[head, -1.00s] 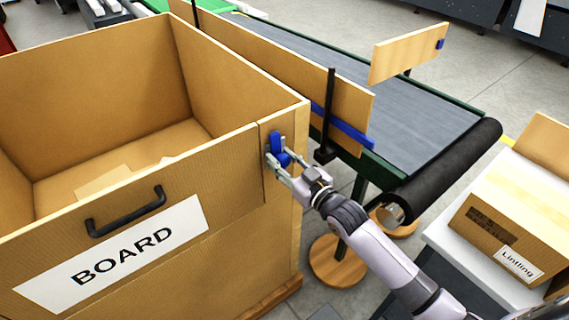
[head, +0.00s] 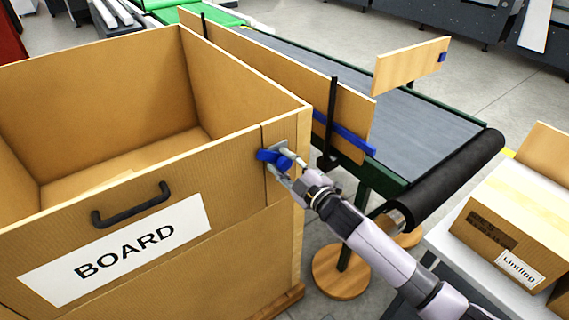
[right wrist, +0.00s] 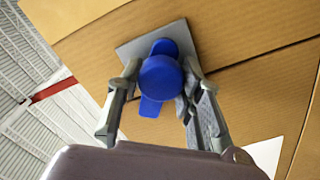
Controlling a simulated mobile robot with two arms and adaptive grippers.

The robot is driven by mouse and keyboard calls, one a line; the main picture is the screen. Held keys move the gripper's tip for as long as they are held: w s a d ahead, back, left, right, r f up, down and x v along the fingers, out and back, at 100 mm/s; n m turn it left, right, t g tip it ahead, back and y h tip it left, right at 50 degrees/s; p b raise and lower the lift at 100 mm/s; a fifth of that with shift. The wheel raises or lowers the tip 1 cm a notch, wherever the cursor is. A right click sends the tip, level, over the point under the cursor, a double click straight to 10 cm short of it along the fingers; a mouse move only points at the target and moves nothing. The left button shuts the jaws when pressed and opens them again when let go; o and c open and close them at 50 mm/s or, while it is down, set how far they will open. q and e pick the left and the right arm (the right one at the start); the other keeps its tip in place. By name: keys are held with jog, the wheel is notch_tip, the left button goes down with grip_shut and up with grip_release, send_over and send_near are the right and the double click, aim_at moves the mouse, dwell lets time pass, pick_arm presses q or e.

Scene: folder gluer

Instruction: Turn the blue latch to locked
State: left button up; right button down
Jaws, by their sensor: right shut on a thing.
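The blue latch (head: 273,156) sits on a grey plate (head: 279,150) at the right end of the big BOARD box's front. In the head view its handle now lies about level, reaching left over the seam between the front panel and the corner post. My right gripper (head: 287,163) is shut on the latch, one finger on each side of it. In the right wrist view the latch's round blue knob (right wrist: 160,78) is between the fingertips, with blue ends showing above and below it. My left gripper is not in view.
The BOARD box (head: 225,215) has a black handle (head: 132,206) on its front panel. A conveyor belt (head: 420,135) with a black end roller stands to the right, close behind my right arm. A labelled carton (head: 500,235) stands at the far right.

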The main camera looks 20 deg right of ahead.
jog(key=n, duration=0.4)
jog(key=shift+f, duration=0.1)
jog(key=shift+n, duration=1.6)
jog(key=shift+f, duration=0.1)
jog(key=c, duration=1.1)
grip_release()
jog(key=v, duration=1.2)
